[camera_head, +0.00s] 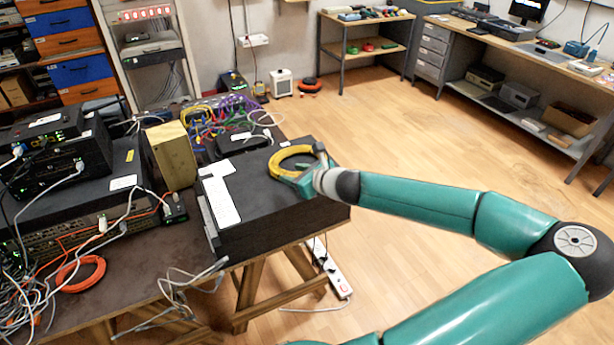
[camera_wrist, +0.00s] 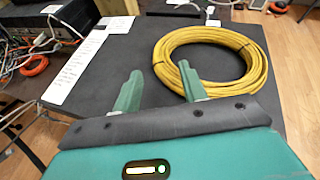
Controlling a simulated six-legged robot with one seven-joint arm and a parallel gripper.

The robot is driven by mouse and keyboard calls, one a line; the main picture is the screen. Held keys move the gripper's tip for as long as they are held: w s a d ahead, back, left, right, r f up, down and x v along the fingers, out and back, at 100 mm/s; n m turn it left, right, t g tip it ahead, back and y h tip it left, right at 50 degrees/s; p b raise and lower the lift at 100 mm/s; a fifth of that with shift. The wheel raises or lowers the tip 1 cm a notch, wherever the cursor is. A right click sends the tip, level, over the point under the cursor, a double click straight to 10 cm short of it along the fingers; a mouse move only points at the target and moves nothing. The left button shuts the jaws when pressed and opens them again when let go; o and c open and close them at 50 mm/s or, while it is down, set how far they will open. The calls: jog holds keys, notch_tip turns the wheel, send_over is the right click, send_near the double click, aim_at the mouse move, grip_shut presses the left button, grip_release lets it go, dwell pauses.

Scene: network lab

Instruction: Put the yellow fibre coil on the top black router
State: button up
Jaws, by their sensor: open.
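The yellow fibre coil (camera_head: 278,160) lies flat on a large black case at the right end of the table. It also shows in the wrist view (camera_wrist: 248,68). My gripper (camera_head: 304,168) is open above the case at the coil. In the wrist view its fingers (camera_wrist: 159,72) appear on either side of the coil's left strand, the right finger overlapping the ring's inside edge. Whether they touch the coil cannot be told. The top black router (camera_head: 40,130) sits on a stack of black equipment at the far left, with a white label and cables.
The black case (camera_head: 280,218) carries a white label strip (camera_head: 220,200). A tan block (camera_head: 170,155) stands between case and stack. Loose cables and an orange coil (camera_head: 80,274) lie on the table. A power strip (camera_head: 328,268) lies on the floor. Open floor lies to the right.

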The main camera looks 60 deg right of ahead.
jog(key=shift+v, duration=2.8)
